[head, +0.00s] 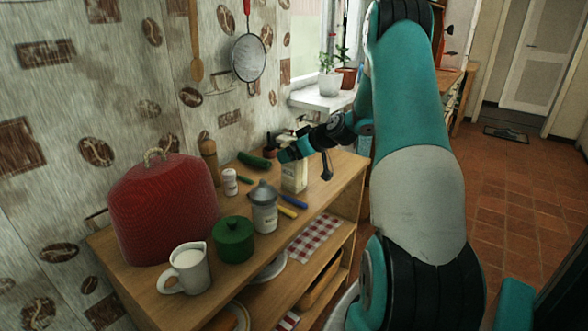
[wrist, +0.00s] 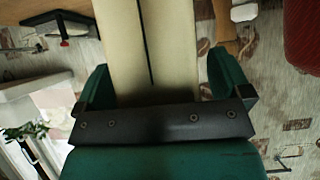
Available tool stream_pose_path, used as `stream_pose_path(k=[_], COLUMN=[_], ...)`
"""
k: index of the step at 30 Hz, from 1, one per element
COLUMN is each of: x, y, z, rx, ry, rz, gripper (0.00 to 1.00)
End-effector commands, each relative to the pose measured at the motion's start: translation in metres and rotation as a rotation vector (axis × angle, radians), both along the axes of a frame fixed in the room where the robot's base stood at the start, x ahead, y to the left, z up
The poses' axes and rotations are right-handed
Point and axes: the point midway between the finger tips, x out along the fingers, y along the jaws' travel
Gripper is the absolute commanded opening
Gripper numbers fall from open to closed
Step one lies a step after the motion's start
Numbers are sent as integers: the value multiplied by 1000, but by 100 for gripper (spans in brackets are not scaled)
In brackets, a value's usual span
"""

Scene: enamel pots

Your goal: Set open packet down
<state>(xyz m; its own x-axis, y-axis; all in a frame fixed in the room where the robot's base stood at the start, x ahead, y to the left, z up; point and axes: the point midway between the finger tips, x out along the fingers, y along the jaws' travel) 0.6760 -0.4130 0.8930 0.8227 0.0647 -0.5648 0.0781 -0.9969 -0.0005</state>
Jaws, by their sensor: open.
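The packet (head: 294,178) is cream-coloured and stands upright on the wooden shelf top in the head view, its upper part partly hidden by my gripper. In the wrist view the packet (wrist: 172,45) lies between my two green fingers, with a dark line down its face. My gripper (wrist: 158,82) is open around it. A small gap shows between the packet and the right finger; I cannot tell whether the left finger touches it. In the head view my gripper (head: 290,156) is at the packet's top. Whether the packet's top is open is hidden.
On the wooden shelf unit (head: 165,300) stand a grey-lidded canister (head: 264,212), a green pot (head: 234,242), a white jug (head: 190,268), a small white jar (head: 230,182) and a red cover (head: 163,212). Blue (head: 295,201) and yellow (head: 287,211) items lie near the packet.

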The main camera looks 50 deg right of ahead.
Motion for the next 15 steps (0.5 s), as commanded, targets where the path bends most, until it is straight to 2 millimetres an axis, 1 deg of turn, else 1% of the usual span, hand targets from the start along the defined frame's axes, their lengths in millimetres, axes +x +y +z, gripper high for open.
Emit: stream_pose_path(k=[7, 8, 9, 11, 12, 14, 15], x=[2, 2, 2, 1, 1, 1, 1], y=[0, 0, 0, 0, 0, 0, 0], z=[-1, -1, -1, -1, -1, -1, -1], rx=[-1, -1, -1, -1, -1, -1, 0], ry=[0, 0, 0, 0, 0, 0, 0], rz=[-1, -1, -1, -1, -1, -1, 0], gripper=[96, 89, 80, 66, 57, 43, 34])
